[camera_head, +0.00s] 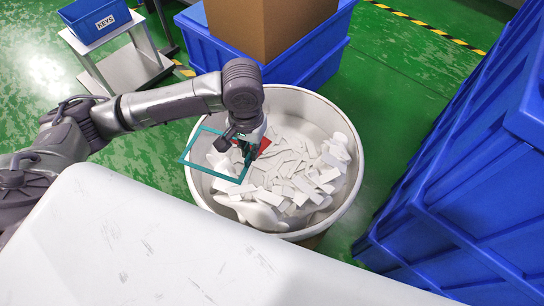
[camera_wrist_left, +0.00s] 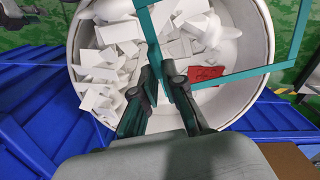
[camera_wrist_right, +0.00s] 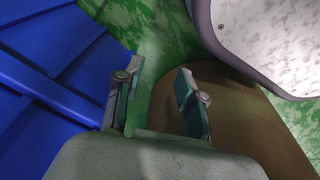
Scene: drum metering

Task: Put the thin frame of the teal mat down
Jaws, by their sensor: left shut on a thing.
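The thin teal frame (camera_head: 210,172) is a flat open rectangle, held up over the left part of a round white drum (camera_head: 355,185). One side reaches out past the drum's rim in the head view. My left gripper (camera_head: 249,146) is shut on one bar of it. In the left wrist view the frame (camera_wrist_left: 240,75) runs between the fingers (camera_wrist_left: 165,75) and spreads over the drum opening. My right gripper (camera_wrist_right: 158,72) is open and empty in the right wrist view; it does not show in the head view. No separate teal mat is clearly seen.
White pieces (camera_head: 295,180) lie in the drum, with a red piece (camera_wrist_left: 207,76). Blue bins stand at right (camera_head: 450,210). A brown box (camera_head: 265,25) sits in a blue bin behind. A cart with a KEYS bin (camera_head: 95,20) is back left. Green floor shows between.

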